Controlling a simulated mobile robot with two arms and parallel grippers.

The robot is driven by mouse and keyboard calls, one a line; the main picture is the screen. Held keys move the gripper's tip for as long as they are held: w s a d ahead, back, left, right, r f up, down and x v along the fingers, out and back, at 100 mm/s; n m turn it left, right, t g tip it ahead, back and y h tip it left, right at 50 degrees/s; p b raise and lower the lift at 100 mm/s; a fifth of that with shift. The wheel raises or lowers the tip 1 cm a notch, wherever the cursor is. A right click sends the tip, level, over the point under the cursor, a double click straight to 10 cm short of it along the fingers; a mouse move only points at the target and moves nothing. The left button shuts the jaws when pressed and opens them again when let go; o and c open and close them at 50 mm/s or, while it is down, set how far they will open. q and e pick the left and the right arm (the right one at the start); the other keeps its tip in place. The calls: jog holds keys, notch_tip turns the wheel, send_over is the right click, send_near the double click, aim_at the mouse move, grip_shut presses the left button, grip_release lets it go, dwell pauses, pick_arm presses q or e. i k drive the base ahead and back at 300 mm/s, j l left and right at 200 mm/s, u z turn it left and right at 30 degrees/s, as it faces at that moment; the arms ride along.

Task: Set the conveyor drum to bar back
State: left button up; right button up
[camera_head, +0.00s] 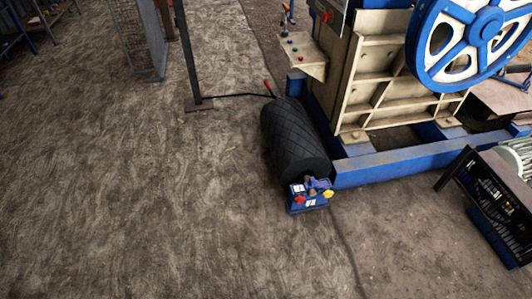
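The conveyor drum (293,138) is a black cylinder with a diamond-pattern surface. It lies on the floor against the blue base frame of the crusher, left of it. A small blue control box (311,204) with a red knob, a yellow knob and white labels sits at its near end. A short red-tipped handle (268,88) stands near its far end, and a thin dark line runs from there to a post. I cannot tell which part is the bar or how it is set. Neither of my grippers is in view.
The jaw crusher (388,85) with a blue flywheel (484,24) stands at the upper right. A motor (517,155) with a dark guard is at the right edge. A dark post (190,60) and a mesh panel (138,38) stand upper left. The floor at left and front is clear.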

aim_at(298, 154)
jog(key=j+z, duration=0.1)
jog(key=z, duration=0.35)
jog(key=i+j+z, duration=0.8)
jog(key=j, duration=0.2)
